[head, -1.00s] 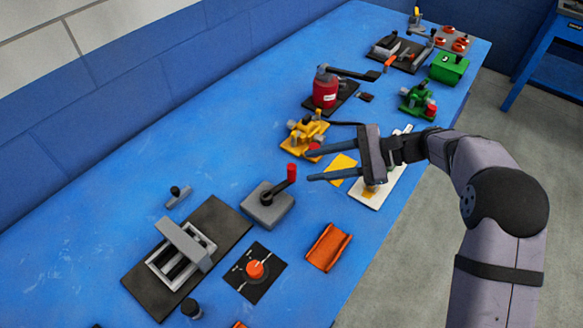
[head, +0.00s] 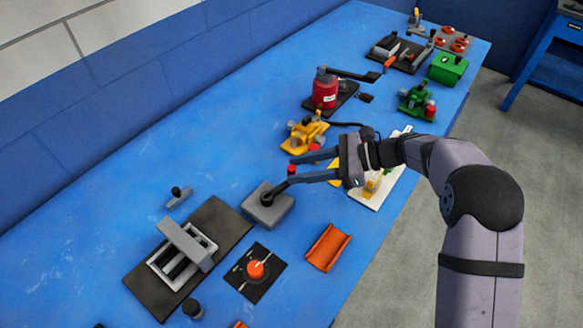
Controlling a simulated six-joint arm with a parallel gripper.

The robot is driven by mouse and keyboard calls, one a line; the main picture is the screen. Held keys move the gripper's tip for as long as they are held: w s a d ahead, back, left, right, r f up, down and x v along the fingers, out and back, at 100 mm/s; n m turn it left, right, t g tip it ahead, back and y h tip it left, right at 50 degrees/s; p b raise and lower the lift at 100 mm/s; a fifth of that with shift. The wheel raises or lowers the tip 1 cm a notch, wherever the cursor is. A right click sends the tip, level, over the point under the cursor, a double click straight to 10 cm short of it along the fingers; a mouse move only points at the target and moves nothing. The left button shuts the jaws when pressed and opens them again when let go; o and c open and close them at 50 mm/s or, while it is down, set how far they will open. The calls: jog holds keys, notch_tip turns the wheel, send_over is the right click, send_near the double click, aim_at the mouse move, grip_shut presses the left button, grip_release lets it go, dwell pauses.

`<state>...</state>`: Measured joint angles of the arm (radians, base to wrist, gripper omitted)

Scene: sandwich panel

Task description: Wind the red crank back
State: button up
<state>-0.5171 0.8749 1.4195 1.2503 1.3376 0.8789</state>
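The crank is a grey square box (head: 268,208) with a black arm and an upright red handle (head: 291,169), near the middle of the blue bench. Its arm points to the upper right. My gripper (head: 291,171) comes in from the right with its two dark blue fingers apart. The top of the red handle shows between the fingertips. The nearer finger covers the handle's lower part and the outer end of the crank arm. I cannot tell whether either finger touches the handle.
A yellow device (head: 305,136) with a red knob stands just behind my fingers. An orange tray (head: 328,247) and a black dial plate (head: 256,271) lie in front of the crank. A grey rocker on a black board (head: 220,225) stands to the left.

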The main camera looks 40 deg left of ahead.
aim_at(279, 185)
jog(key=shift+x, duration=1.4)
grip_shut()
jog(key=shift+d+t, duration=0.1)
jog(key=shift+t, duration=0.2)
